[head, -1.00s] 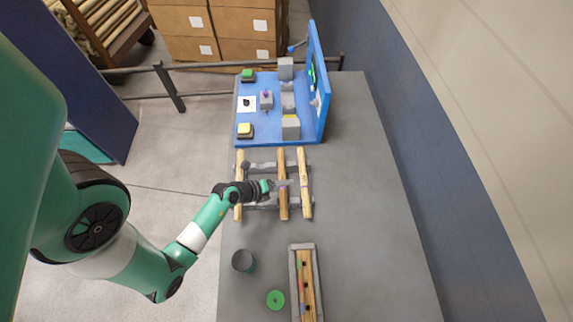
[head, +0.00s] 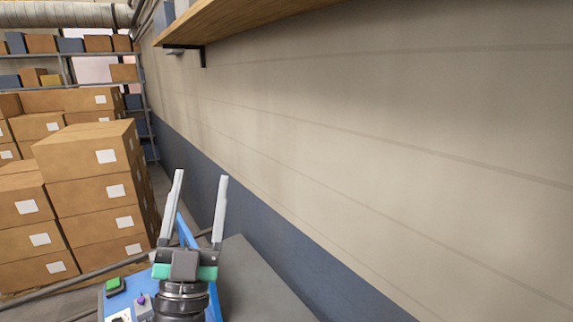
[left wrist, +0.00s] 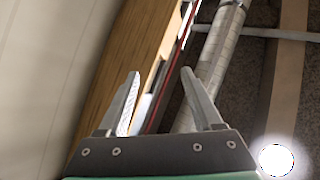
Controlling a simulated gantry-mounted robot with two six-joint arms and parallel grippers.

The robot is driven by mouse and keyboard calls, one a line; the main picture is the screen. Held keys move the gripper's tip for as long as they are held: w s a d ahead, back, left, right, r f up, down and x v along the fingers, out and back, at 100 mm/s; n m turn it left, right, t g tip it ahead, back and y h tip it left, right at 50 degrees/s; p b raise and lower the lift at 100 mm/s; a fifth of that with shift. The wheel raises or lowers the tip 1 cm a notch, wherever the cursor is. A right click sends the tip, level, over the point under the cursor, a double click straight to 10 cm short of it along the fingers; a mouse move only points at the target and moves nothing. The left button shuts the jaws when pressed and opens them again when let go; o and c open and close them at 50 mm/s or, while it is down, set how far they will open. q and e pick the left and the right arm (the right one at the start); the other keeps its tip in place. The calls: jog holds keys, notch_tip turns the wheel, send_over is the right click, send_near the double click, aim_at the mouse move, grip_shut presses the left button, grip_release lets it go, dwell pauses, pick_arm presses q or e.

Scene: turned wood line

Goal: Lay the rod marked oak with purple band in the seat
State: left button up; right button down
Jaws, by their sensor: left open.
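My left gripper (head: 200,176) is raised, its two pale fingers apart and pointing up, with nothing between them. It also shows open and empty in the left wrist view (left wrist: 160,75). In the head view it stands in front of the blue fixture (head: 114,303), hiding much of it. Only the near edge, a green button (head: 113,284) and a small purple-topped part (head: 141,298) show there. The rods and their rack are out of both current views. I cannot make out the purple-banded oak rod or the seat. My right gripper is not in view.
A bare grey stretch of bench (head: 258,285) lies right of the gripper, beside the wall (head: 380,150). A wooden shelf (head: 250,18) juts from the wall above. Stacked cardboard boxes (head: 90,170) stand at left. The left wrist view shows a wooden board (left wrist: 130,70) and a duct (left wrist: 215,55).

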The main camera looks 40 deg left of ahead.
pick_arm(q)
jog(key=d+r+m+t+h, duration=0.2)
jog(key=d+r+h, duration=0.3)
jog(key=d+h, duration=0.4)
jog(key=d+r+m+t+h, duration=0.2)
jog(key=d+r+h, duration=0.4)
jog(key=d+h, duration=0.2)
jog(key=shift+s+d+t+h, duration=0.2)
jog(key=shift+d+t+h, duration=0.2)
jog(key=shift+h, duration=0.3)
